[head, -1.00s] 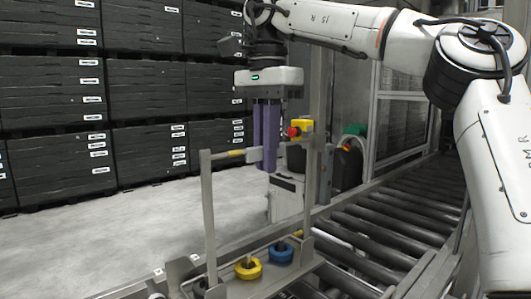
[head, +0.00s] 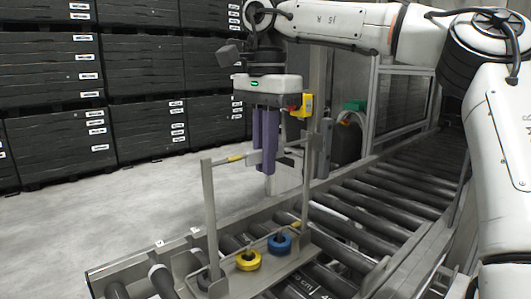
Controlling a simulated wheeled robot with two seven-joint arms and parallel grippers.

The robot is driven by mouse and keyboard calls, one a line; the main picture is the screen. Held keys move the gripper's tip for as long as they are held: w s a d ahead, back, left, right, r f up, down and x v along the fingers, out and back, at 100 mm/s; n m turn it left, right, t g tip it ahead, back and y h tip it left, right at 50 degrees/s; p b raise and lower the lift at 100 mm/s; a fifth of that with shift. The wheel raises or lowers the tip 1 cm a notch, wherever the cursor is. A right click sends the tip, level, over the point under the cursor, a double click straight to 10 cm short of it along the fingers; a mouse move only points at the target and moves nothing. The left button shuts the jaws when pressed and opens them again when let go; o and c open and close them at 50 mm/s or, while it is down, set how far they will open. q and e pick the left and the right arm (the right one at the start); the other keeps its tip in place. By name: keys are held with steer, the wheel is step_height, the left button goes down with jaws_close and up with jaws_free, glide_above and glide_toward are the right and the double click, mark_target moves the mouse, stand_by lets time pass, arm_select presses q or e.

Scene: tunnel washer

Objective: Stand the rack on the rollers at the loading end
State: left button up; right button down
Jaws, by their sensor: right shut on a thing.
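The rack (head: 209,218) is a grey metal carrier with two uprights, a top bar and a low tray base. A yellow ring (head: 248,261) and a blue ring (head: 279,244) sit in its base. My right gripper (head: 264,165) points down with its purple fingers shut on the rack's top bar. The rack is upright over the near-left part of the roller conveyor. I cannot tell whether its base touches the rollers (head: 395,205). My left gripper is not in view.
The roller conveyor runs away to the back right, and its rollers beyond the rack are clear. A side rail (head: 135,265) edges its left. A red and yellow stop button (head: 302,104) stands behind my gripper. Stacked black crates (head: 150,90) line the left wall beyond open floor.

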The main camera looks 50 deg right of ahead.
steer(key=shift+r, duration=0.1)
stand_by(0.6)
steer(key=shift+f, duration=0.55)
stand_by(0.3)
steer(key=shift+f+b, duration=0.5)
steer(key=shift+f, duration=0.75)
steer(key=c, duration=1.8)
jaws_free()
step_height(320, 180, up, 10)
steer(key=shift+s+r+p, duration=0.1)
steer(key=shift+p, duration=0.35)
